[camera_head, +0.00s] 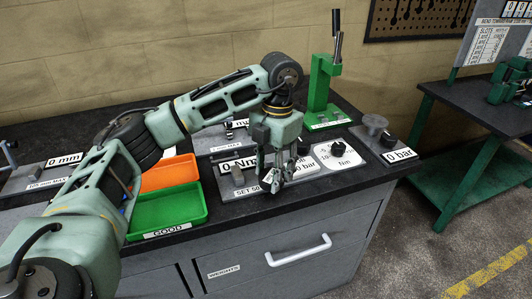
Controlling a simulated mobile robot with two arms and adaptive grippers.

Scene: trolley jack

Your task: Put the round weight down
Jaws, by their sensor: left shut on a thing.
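My left gripper (275,182) hangs fingers down over the front of the bench, above the plate marked "0 Nm". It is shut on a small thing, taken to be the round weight. The fingers hide most of it, so its shape is not clear. I cannot tell whether it touches the plate. My right gripper is not in view.
A green tray (138,222) marked "GOOD" and an orange tray (170,173) stand left of the gripper. A green lever press (319,85) stands behind, a dial panel (326,157) and a grey round-topped post (375,121) to the right. A drawer (300,262) is below.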

